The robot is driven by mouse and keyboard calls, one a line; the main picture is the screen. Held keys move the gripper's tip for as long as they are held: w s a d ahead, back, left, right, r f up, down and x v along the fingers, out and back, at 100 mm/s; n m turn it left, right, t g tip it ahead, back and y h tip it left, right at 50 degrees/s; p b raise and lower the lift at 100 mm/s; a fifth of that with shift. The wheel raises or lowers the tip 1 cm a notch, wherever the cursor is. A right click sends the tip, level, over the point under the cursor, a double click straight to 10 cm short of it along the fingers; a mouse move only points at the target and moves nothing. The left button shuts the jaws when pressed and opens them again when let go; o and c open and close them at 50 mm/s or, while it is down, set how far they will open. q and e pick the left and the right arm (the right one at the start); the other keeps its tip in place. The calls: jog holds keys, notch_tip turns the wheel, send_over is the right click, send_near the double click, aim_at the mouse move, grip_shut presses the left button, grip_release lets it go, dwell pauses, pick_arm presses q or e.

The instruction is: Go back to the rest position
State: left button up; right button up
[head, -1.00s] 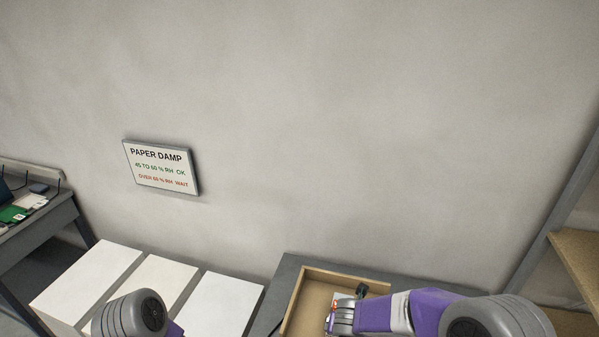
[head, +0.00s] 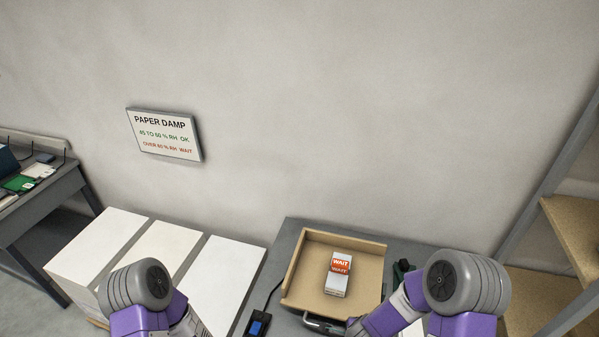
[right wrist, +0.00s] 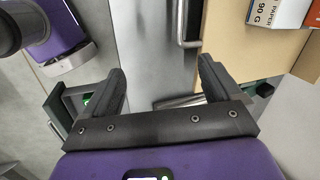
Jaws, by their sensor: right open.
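My right gripper (right wrist: 163,85) is open and empty in the right wrist view, with grey surfaces behind its fingers. In the head view my right arm (head: 385,316) is bent at the lower right, in front of the tray; its fingertips cannot be made out there. My left arm (head: 155,312) is bent at the lower left; its gripper is out of frame. A small white box with an orange WAIT label (head: 340,275) sits inside a tan tray (head: 300,285), apart from my right gripper.
The tray has a metal handle (right wrist: 181,25) at its front and sits on a grey table (head: 275,275). A small device with a blue screen (head: 257,325) is left of it. White paper stacks (head: 225,275) stand left. A shelf (head: 570,240) stands right. A damp sign (head: 164,134) hangs on the wall.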

jog(key=s+a+f+n+g+y, duration=0.2)
jog(key=s+f+n, duration=0.1)
jog(key=s+n, duration=0.4)
jog(key=s+a+f+n+g+y, duration=0.1)
jog(key=s+a+f+n+y, duration=0.15)
jog(key=s+n, duration=0.45)
notch_tip(320, 180, down, 14)
jog(key=w+n+b, duration=0.1)
jog(key=n+b, duration=0.1)
jog(key=b, duration=1.1)
jog(key=shift+w+a+f+n, duration=0.15)
jog(key=shift+w+a+n, duration=0.05)
jog(key=shift+w+n, duration=0.15)
